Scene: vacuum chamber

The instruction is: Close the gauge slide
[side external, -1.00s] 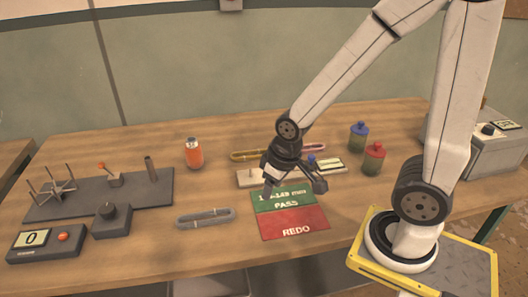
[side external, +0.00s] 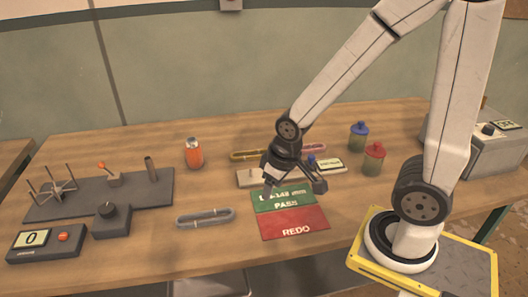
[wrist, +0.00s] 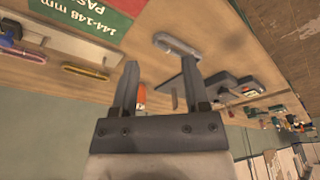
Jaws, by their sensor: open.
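The gauge is a long beige bar (side external: 249,178) lying behind the green PASS area. A blue knob (side external: 311,161) and a small display (side external: 330,164) sit at its right part. My gripper (side external: 294,190) is in front of the bar and above the mat, hiding the bar's middle. In the wrist view my gripper (wrist: 160,64) is open with nothing between its fingers. The gauge shows there at the left edge, with its blue knob (wrist: 12,29). I cannot tell how far the slide stands open.
A green and red mat (side external: 292,222) lies in front. A grey belt loop (side external: 205,218), a yellow one (side external: 250,155) and a pink one lie nearby. An orange bottle (side external: 194,153), blue jar (side external: 358,136) and red-capped jar (side external: 373,158) stand around. A dark fixture (side external: 110,192) occupies the left.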

